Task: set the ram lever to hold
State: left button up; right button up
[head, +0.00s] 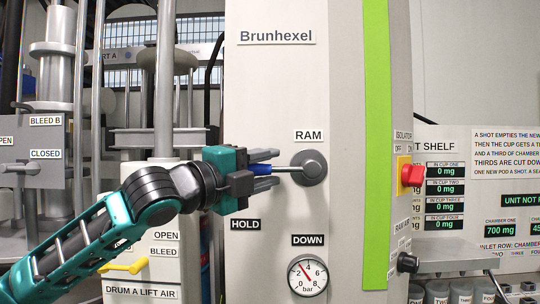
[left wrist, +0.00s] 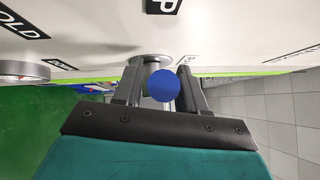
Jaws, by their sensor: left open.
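The ram lever has a grey round hub (head: 311,164) on the pale cabinet front under the RAM label (head: 308,135). Its thin rod points left to a blue knob (head: 262,169). The HOLD label (head: 245,225) is below and left of the hub, and DOWN (head: 307,240) is below it. My left gripper (head: 274,168) is open, with its fingers on either side of the knob. In the left wrist view the blue knob (left wrist: 163,85) lies between the fingers, nearer the right one; contact is unclear. A label ending in P (left wrist: 164,5) shows there. My right gripper is not in view.
A round pressure gauge (head: 308,275) sits below DOWN. A red isolator knob (head: 412,175) and a black knob (head: 408,263) stick out at the cabinet's right side. A yellow lever (head: 125,267) is at lower left, under my left arm. A shelf (head: 455,266) juts out right.

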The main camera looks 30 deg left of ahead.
pick_arm(q)
jog(key=shift+w+d+r, duration=0.1)
jog(key=shift+w+d, duration=0.1)
jog(key=shift+w, duration=0.4)
grip_shut()
